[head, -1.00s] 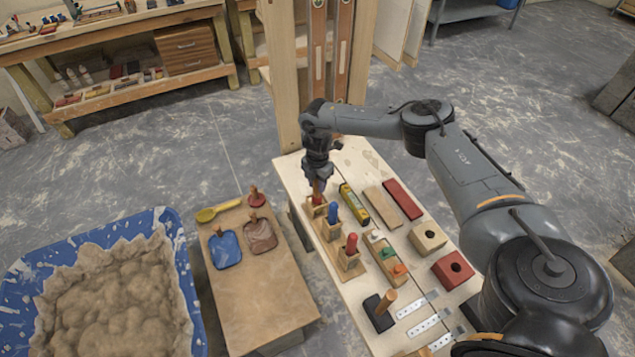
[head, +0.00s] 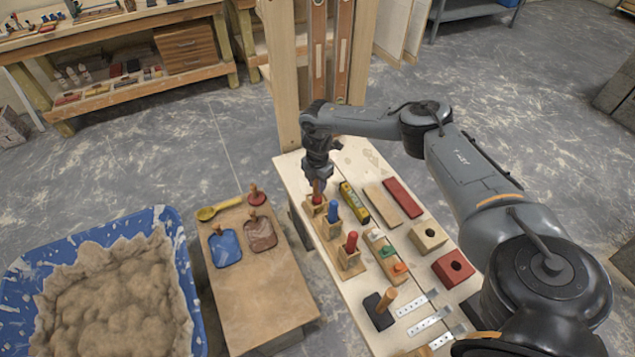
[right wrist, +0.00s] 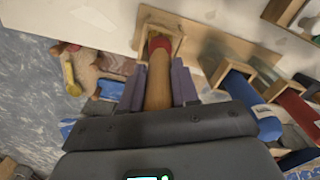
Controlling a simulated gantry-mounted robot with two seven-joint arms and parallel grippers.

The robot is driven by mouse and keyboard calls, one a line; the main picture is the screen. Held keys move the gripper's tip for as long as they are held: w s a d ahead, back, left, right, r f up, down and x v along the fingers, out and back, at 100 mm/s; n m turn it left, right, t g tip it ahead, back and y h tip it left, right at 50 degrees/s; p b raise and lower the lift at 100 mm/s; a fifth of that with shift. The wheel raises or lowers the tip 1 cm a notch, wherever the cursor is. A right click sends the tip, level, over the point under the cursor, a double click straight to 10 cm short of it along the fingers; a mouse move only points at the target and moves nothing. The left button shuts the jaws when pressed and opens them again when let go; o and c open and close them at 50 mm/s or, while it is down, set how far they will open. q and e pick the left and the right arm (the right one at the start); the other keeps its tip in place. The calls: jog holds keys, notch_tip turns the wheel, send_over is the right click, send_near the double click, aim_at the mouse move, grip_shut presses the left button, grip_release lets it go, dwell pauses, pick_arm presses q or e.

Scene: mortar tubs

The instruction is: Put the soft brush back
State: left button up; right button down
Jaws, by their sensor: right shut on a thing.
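My right gripper (head: 317,184) is shut on the wooden handle of the soft brush (head: 317,198), at the far end of a wooden holder rack (head: 333,243) on the bench. In the right wrist view the brush's tan handle (right wrist: 158,92) lies between the two fingers (right wrist: 157,82). Its red collar sits at the mouth of a square wooden socket (right wrist: 176,22); the brush's far end is hidden. I cannot tell how deep it sits. The rack's other sockets hold a blue-handled tool (head: 333,212) and a red-handled tool (head: 351,242). My left gripper is not in view.
Right of the rack lie a yellow level (head: 354,203), wooden and red blocks (head: 403,199), and a tray of small coloured pieces (head: 386,256). A dark-based tool with a wooden handle (head: 379,312) stands nearer. A low table (head: 255,300) and a blue mortar tub (head: 186,275) are left.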

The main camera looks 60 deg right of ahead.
jog(key=c, duration=0.8)
grip_release()
jog(key=shift+o, duration=0.2)
